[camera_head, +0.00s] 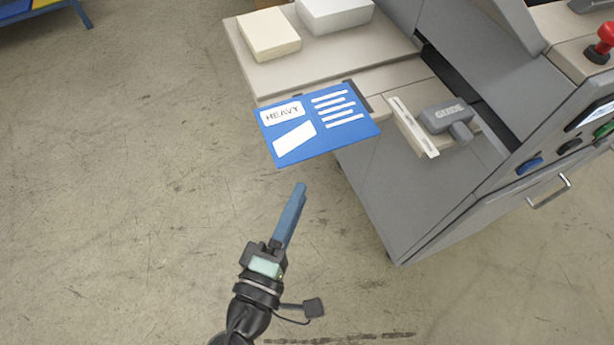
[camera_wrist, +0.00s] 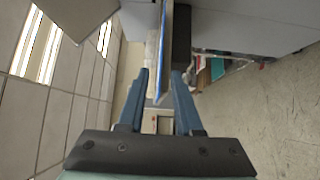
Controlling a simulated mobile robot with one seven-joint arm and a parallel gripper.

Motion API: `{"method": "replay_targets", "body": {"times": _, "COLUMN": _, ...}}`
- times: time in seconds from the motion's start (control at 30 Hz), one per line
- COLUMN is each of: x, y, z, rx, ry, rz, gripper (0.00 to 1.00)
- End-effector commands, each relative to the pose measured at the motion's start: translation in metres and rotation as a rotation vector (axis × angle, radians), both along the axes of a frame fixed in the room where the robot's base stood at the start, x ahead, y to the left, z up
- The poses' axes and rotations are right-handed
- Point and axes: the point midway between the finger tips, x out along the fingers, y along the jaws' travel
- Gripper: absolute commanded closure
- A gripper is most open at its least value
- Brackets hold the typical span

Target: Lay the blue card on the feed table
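The blue card (camera_head: 316,122), with a white "HEAVY" label and white lines, shows at the front edge of the beige feed table (camera_head: 375,52) in the head view. Its near part reaches out past the edge, over the floor. My gripper (camera_head: 299,188) is in front of the card, with a visible gap between. In the wrist view the card (camera_wrist: 163,50) shows nearly edge-on, in line with the gap between my fingers (camera_wrist: 161,75). The fingers are apart and hold nothing. I cannot tell exactly how the card is supported underneath.
A cream stack (camera_head: 268,34) and a white block (camera_head: 334,11) sit at the back of the table. The grey guide (camera_head: 447,116) and a pale bar (camera_head: 413,127) are to the right of the card. A red button (camera_head: 605,38) is at far right.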

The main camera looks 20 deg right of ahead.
Motion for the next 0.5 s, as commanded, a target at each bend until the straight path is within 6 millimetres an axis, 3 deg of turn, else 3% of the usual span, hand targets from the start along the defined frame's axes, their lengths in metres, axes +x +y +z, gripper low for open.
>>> {"method": "replay_targets", "body": {"times": 0.3, "x": -0.01, "y": 0.01, "z": 0.002, "rx": 0.01, "ry": -0.008, "rz": -0.001, "gripper": 0.66}}
{"method": "replay_targets", "body": {"times": 0.43, "x": 0.014, "y": 0.008, "z": 0.022, "rx": 0.126, "ry": -0.081, "rz": 0.005, "gripper": 0.66}}
{"method": "replay_targets", "body": {"times": 0.5, "x": 0.039, "y": 0.007, "z": 0.046, "rx": 0.251, "ry": -0.162, "rz": 0.023, "gripper": 0.66}}
